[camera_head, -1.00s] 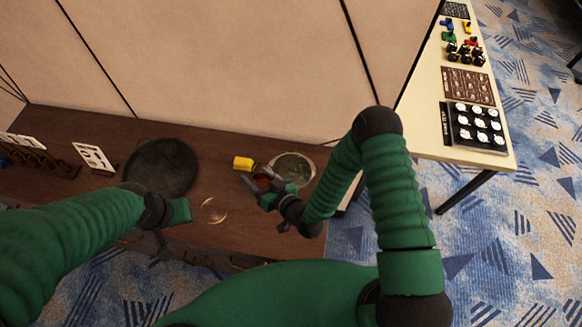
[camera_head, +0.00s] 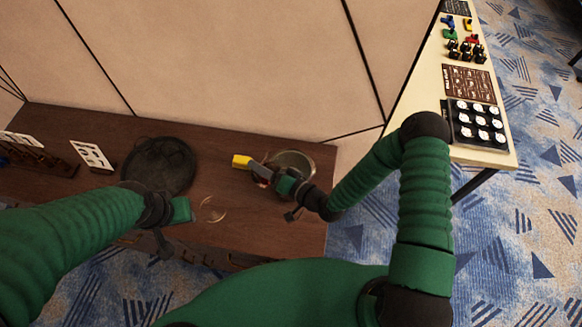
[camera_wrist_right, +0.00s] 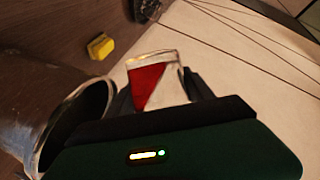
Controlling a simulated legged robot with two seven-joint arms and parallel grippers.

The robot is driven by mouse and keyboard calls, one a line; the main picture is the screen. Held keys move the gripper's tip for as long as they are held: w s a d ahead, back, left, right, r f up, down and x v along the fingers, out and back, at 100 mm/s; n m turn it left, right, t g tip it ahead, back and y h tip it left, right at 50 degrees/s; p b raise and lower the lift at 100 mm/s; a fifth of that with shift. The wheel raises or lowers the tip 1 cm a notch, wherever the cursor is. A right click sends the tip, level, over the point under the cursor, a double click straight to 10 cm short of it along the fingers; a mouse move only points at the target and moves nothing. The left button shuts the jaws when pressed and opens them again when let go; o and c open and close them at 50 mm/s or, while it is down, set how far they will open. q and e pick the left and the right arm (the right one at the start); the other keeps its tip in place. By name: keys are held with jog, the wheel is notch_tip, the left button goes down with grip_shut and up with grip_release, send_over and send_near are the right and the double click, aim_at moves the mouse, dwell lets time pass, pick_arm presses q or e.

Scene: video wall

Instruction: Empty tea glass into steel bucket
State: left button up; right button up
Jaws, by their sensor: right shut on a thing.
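My right gripper (camera_head: 268,173) is shut on the tea glass, next to the left side of the steel bucket (camera_head: 307,158). In the right wrist view the fingers (camera_wrist_right: 158,88) hold the clear glass (camera_wrist_right: 172,84), with red tea (camera_wrist_right: 147,85) slanting across one side of it. The bucket's rim and dark opening (camera_wrist_right: 84,112) show left of the glass there; I see no tea running out. In the head view the gripper partly covers the glass and bucket. My left gripper (camera_head: 170,232) hangs over the table's front edge; its jaws are unclear.
A yellow sponge (camera_head: 241,161) lies just left of the right gripper. A dark round tray (camera_head: 160,166) and a white card (camera_head: 93,156) are farther left on the brown table (camera_head: 235,225). A pale wall panel (camera_head: 230,70) stands close behind.

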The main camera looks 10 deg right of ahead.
jog(key=shift+r, duration=0.2)
jog(key=shift+m, duration=0.3)
jog(key=shift+r+m+y, duration=0.3)
jog(key=shift+m+y, duration=0.1)
jog(key=shift+w+d+f+m+y+b, duration=0.15)
jog(key=shift+f+m+y+b, duration=0.15)
jog(key=shift+m+b, duration=0.3)
jog(key=shift+w+d+r+m+t+b, duration=0.15)
jog(key=shift+d+r+m+b, duration=0.05)
jog(key=shift+d+m, duration=0.25)
jog(key=shift+w+d+r+m+t+b, duration=0.15)
jog(key=shift+d+m, duration=0.25)
jog(key=shift+m, duration=0.05)
dwell(0.4)
jog(key=shift+a+f+y+b, duration=0.1)
jog(key=shift+y+b, duration=0.2)
jog(key=shift+b, duration=0.1)
jog(key=shift+f+m, duration=0.1)
jog(key=shift+m, duration=0.2)
